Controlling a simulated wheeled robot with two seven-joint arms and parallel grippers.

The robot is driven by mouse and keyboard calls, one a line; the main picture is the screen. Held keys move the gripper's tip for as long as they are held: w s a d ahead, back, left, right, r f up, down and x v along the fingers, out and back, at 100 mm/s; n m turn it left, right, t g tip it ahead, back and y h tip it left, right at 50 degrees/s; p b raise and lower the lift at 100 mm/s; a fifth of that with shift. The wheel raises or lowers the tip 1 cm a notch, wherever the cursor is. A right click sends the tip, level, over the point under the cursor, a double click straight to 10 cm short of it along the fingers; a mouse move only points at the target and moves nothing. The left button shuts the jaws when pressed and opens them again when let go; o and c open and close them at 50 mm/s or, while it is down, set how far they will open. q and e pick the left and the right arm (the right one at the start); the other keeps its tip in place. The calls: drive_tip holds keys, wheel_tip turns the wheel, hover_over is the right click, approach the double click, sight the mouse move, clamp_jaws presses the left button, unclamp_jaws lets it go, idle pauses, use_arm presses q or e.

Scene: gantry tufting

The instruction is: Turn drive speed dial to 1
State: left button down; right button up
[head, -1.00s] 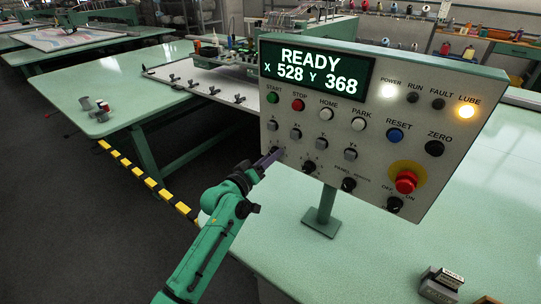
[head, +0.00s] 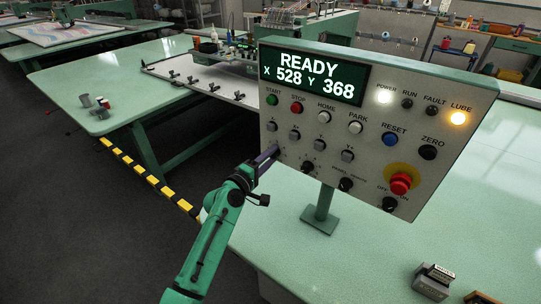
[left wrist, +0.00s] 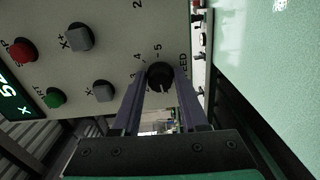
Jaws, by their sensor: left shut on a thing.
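The grey control panel (head: 330,125) stands on a green post, tilted toward me. The black drive speed dial (left wrist: 160,75) shows in the left wrist view, with the numbers 3, 4 and 5 and part of a label ending in "EED" around it. My left gripper (left wrist: 160,92) is shut on this dial, one finger on each side. In the head view my left gripper (head: 268,157) reaches the lower left corner of the panel and hides the dial. I cannot clearly read which number the dial points to. My right gripper is not in view.
Axis buttons (left wrist: 79,38) and the green start button (left wrist: 54,97) sit close to the dial. The display (head: 314,78) reads READY, X 528 Y 368. A red emergency stop (head: 401,183) is at the panel's lower right. Small blocks (head: 433,280) lie on the green table.

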use_arm(q)
drive_tip(key=shift+n, duration=0.4)
drive_tip(key=shift+c, duration=2.2)
unclamp_jaws()
drive_tip(key=shift+a, duration=0.1)
drive_tip(key=b+v, duration=0.2)
drive_tip(key=v, duration=1.2)
drive_tip(key=shift+s+b, duration=0.25)
drive_tip(key=shift+b, duration=0.05)
drive_tip(key=shift+a, duration=0.15)
